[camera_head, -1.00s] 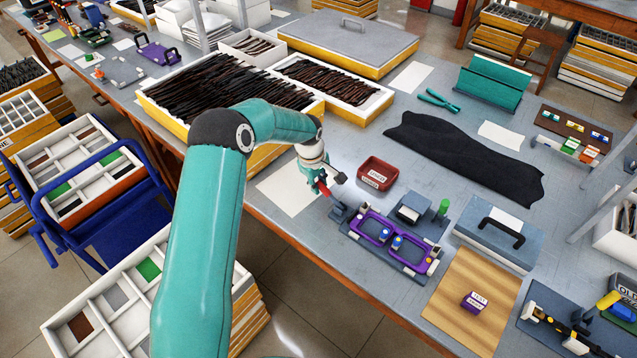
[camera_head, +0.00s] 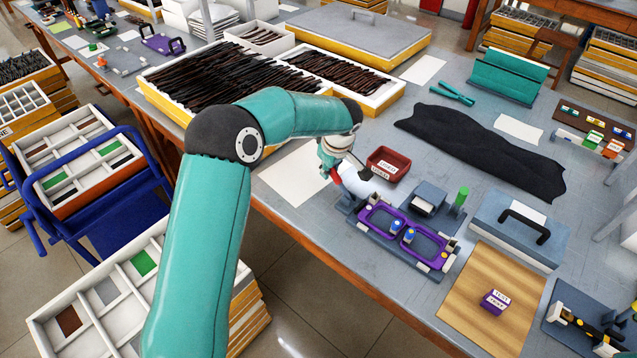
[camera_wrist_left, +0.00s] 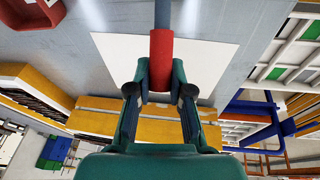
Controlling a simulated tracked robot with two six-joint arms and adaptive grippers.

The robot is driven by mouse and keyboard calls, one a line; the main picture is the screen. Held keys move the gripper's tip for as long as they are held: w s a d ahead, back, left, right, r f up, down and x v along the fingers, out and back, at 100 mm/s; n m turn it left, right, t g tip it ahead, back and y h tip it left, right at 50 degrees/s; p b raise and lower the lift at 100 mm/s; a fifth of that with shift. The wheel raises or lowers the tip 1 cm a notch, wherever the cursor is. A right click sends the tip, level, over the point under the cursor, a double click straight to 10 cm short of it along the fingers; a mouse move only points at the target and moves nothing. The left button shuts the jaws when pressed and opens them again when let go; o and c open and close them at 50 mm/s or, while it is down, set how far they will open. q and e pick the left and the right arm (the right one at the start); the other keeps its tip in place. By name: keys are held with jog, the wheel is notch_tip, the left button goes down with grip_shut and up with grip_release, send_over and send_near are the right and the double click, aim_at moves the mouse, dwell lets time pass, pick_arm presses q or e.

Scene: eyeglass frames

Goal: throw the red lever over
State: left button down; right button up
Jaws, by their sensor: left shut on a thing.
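The red lever (camera_wrist_left: 160,58) has a red cylindrical grip on a grey rod. In the left wrist view the rod runs up out of the picture. My left gripper (camera_wrist_left: 160,92) is shut on the red grip, one finger on each side. In the head view the left gripper (camera_head: 345,170) is above the lever's dark base (camera_head: 350,203), at the left end of the fixture (camera_head: 398,250) with the purple eyeglass frame (camera_head: 383,221). The wrist and gripper hide most of the lever there. My right gripper is not in view.
A red tray (camera_head: 388,164) stands close to the right of the gripper. A white sheet (camera_head: 293,172) lies to its left. Boxes of dark strips (camera_head: 205,95) stand behind. A black cloth (camera_head: 480,150) lies farther right, and the table's front edge is near.

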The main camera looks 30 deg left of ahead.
aim_at(342, 182)
pick_arm(q)
jog(key=d+y+b, duration=0.1)
jog(key=b, duration=0.3)
jog(key=d+r+y+b, duration=0.1)
jog(key=y+b, duration=0.1)
jog(key=b, duration=0.2)
jog(key=d+t+y+b, duration=0.1)
jog(key=d+y+b, duration=0.1)
jog(key=b, duration=0.1)
jog(key=shift+s+r+b, duration=0.2)
jog(key=shift+s+b, duration=0.05)
jog(key=shift+b, duration=0.15)
jog(key=shift+s+d+r+m+y+b, duration=0.15)
jog(key=shift+d+r+m+y+b, duration=0.3)
jog(key=shift+b, duration=0.6)
jog(key=c, duration=1)
grip_release()
jog(key=shift+c, duration=0.2)
jog(key=shift+r+y, duration=0.1)
jog(key=shift+y, duration=0.15)
jog(key=v, duration=1.2)
jog(key=shift+s, duration=0.1)
